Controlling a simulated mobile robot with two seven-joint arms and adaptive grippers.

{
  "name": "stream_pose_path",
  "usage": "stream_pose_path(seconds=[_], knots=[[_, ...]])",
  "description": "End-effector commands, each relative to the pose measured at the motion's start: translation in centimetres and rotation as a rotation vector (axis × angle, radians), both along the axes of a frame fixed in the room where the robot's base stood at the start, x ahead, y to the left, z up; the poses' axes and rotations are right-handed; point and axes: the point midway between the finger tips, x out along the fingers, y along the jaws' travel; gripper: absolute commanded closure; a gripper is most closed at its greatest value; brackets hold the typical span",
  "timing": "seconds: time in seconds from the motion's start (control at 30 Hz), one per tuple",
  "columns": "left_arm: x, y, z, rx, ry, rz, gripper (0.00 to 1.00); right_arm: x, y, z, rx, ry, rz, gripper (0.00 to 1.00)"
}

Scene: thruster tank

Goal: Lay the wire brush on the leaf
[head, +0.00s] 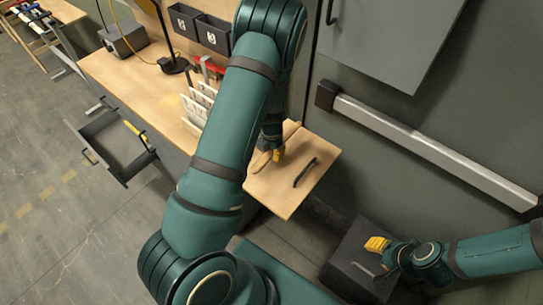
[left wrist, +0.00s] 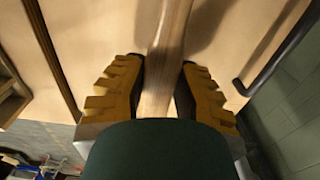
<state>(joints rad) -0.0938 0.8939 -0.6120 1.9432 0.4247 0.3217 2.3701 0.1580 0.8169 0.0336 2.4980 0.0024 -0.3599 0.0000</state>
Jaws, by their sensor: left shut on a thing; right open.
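The leaf (head: 276,201) is a light wood panel at the near end of the workbench. My left gripper (head: 271,156) is over its left part, pointing down. In the left wrist view its yellow ridged fingers (left wrist: 158,92) are shut on a long wooden handle, which I take as the wire brush (left wrist: 168,38). The brush also shows as a brown strip in the head view (head: 260,163). Its bristles are hidden, and I cannot tell whether it touches the leaf. My right gripper (head: 377,246) is open and empty at the lower right, off the leaf.
A dark bar-like item (head: 305,172) lies on the leaf's right part. A dark box (head: 353,250) stands below my right gripper. An open drawer (head: 118,152) juts out at the left. White racks (head: 196,106) stand on the bench. The leaf's front part is clear.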

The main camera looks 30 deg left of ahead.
Motion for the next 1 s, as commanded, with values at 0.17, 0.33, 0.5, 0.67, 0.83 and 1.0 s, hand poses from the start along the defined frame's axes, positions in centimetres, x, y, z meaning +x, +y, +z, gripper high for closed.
stream_pose_path(seconds=[0.17, 0.33, 0.5, 0.67, 0.83, 1.0], knots=[[0.0, 0.1, -2.3, 0.0, 0.001, 0.0, 1.0, 0.0, 0.0, -0.2, 0.0, 0.0, 0.0, 0.59], [0.0, 0.0, -2.3, 0.001, -0.001, -0.001, 1.0, 0.0, 0.0, -0.2, 0.0, 0.0, 0.0, 0.59], [0.0, 0.0, -2.6, 0.001, 0.0, 0.0, 1.0, 0.0, 0.0, -0.4, 0.0, 0.0, 0.0, 0.59], [0.0, 0.0, -2.6, 0.001, 0.0, 0.0, 0.47, 0.0, 0.0, -0.4, 0.0, 0.0, 0.0, 0.59], [0.0, 0.0, -2.6, 0.001, 0.0, 0.0, 0.47, 0.0, 0.0, -0.4, 0.0, -0.001, 0.0, 0.59], [0.0, 0.0, -2.1, 0.001, -0.001, 0.0, 0.47, 0.0, 0.0, -0.1, 0.0, -0.001, 0.0, 0.59]])
